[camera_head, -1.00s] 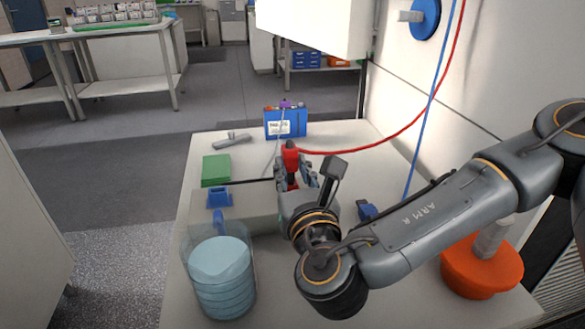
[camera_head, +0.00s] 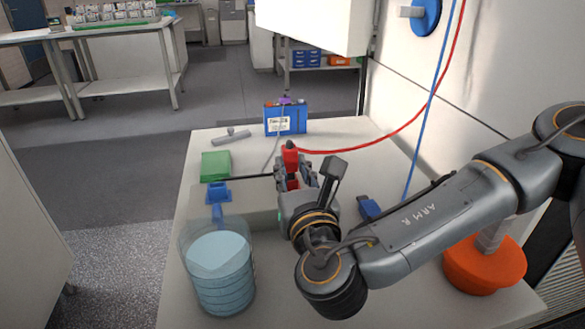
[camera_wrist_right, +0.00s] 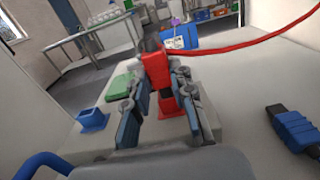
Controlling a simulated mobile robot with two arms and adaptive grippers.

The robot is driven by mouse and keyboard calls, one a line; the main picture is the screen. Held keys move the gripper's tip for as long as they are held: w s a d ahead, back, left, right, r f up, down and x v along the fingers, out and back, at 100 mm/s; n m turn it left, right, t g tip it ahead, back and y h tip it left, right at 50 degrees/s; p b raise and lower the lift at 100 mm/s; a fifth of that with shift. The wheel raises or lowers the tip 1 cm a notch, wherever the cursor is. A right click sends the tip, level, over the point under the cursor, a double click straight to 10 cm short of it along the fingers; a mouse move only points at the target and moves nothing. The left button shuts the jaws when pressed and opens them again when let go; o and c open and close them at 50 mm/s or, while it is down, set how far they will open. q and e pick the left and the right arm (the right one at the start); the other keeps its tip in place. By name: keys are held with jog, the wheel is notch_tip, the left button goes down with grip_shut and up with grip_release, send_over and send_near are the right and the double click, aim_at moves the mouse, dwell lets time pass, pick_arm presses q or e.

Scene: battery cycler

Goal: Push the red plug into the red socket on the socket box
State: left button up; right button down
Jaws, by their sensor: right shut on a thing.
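The red plug (camera_head: 290,157) with its red cable is held upright in my right gripper (camera_head: 297,179). In the right wrist view the plug (camera_wrist_right: 157,68) is between the two fingers, and the gripper (camera_wrist_right: 160,112) is shut on it. The red socket (camera_wrist_right: 168,106) shows just below the plug, on the grey socket box (camera_head: 250,222). I cannot tell whether the plug touches the socket or is inside it. The box's blue socket (camera_head: 217,191) is at its left end and is empty. My left gripper is not in view.
A blue plug (camera_head: 368,208) lies right of the box. A clear jar with blue contents (camera_head: 220,270) stands in front. A green block (camera_head: 215,166), a grey tool (camera_head: 231,137) and a blue battery (camera_head: 285,118) are behind. An orange bowl (camera_head: 484,265) is at the right.

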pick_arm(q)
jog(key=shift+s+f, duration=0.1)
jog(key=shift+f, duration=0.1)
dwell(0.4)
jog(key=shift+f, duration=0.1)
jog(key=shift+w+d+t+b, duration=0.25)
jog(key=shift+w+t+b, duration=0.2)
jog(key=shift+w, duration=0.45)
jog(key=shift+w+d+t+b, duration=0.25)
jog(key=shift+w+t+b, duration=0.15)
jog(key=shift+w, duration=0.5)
pick_arm(e)
jog(key=shift+f, duration=0.75)
jog(key=c, duration=1.1)
grip_release()
jog(key=shift+o, duration=0.2)
jog(key=shift+s, duration=0.1)
